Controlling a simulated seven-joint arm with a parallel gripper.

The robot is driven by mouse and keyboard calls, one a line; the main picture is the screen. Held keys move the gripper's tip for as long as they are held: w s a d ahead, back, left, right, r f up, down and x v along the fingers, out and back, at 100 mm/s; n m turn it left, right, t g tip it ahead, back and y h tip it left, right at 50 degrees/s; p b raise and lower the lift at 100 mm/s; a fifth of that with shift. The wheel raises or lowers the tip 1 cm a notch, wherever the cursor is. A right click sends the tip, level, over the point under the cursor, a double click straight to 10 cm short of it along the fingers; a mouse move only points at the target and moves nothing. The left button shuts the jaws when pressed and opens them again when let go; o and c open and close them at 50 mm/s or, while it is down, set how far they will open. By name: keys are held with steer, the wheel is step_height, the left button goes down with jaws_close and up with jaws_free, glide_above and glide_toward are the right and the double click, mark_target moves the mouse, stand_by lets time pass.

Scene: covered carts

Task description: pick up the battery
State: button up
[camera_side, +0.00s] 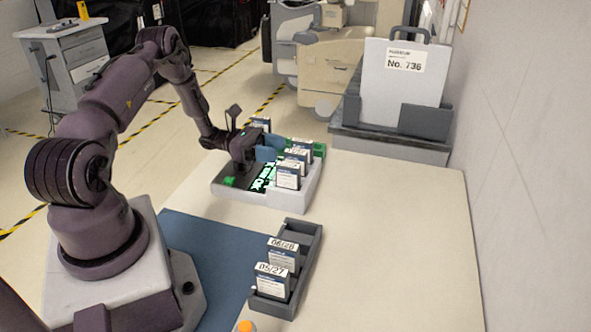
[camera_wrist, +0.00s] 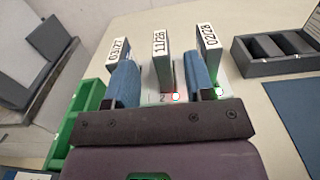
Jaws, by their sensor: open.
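Several batteries, dark slabs with white date labels, stand upright in a white tray (camera_side: 226,189). In the wrist view I read 03/27 (camera_wrist: 118,53) at left, 11/28 (camera_wrist: 163,68) in the middle and 02/28 (camera_wrist: 208,60) at right. My gripper (camera_side: 268,147) is over the tray with its blue fingers apart. In the wrist view my gripper (camera_wrist: 160,78) has one finger on each side of the 11/28 battery, which stands between them, apparently untouched. The lower part of that battery is hidden by the gripper body. The task does not name a date.
A dark grey rack (camera_side: 309,252) on the table holds batteries labelled 06/28 (camera_side: 283,258) and 05/27 (camera_side: 272,283). A blue mat (camera_side: 205,250) lies beside it. A white panel marked No. 736 (camera_side: 402,85) stands behind. The table's right side is clear.

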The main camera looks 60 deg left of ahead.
mark_target(299, 153)
steer(key=x, duration=0.6)
steer(key=shift+w+d, duration=0.25)
steer(key=shift+d, duration=0.05)
jaws_close()
